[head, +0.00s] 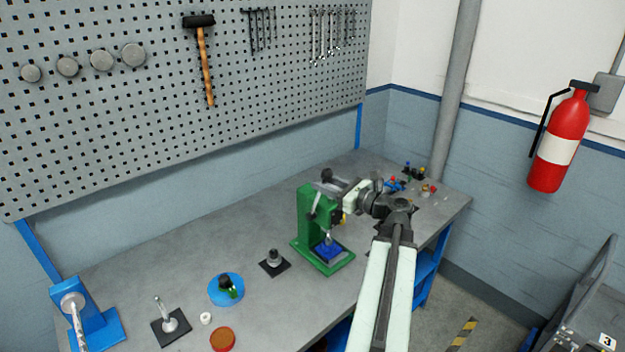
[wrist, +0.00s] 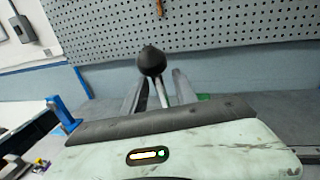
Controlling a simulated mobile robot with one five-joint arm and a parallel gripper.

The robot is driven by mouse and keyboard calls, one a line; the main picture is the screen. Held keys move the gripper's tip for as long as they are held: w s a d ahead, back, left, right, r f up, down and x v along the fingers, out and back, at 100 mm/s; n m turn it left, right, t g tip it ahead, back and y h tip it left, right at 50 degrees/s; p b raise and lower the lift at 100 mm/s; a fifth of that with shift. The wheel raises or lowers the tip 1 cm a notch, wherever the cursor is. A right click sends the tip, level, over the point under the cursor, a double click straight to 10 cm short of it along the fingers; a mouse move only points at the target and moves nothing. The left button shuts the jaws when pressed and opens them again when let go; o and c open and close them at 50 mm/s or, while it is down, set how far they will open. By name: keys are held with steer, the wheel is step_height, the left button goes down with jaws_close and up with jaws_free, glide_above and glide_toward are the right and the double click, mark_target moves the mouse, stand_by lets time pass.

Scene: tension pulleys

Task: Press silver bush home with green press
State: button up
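The green press (head: 306,214) stands on the bench with a blue block (head: 328,251) on its base. A small silver piece shows just above the block; I cannot tell whether it is the silver bush or the press ram. My gripper (head: 336,184) is at the top of the press, beside the lever's black knob (head: 326,175). In the wrist view the round black knob (wrist: 151,62) is at the fingertips, with its grey stem between the two fingers of my gripper (wrist: 156,88). The fingers look apart, with gaps beside the stem.
A grey post on a black pad (head: 274,259) and a blue round dish (head: 226,290) stand left of the press. A blue stand (head: 92,318) is at the far left. Small coloured parts (head: 414,172) lie at the back right. A pegboard (head: 180,100) rises behind.

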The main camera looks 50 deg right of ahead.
steer(key=w, duration=0.3)
steer(key=shift+w+a, duration=0.2)
jaws_close()
stand_by(1.0)
steer(key=shift+a, duration=0.1)
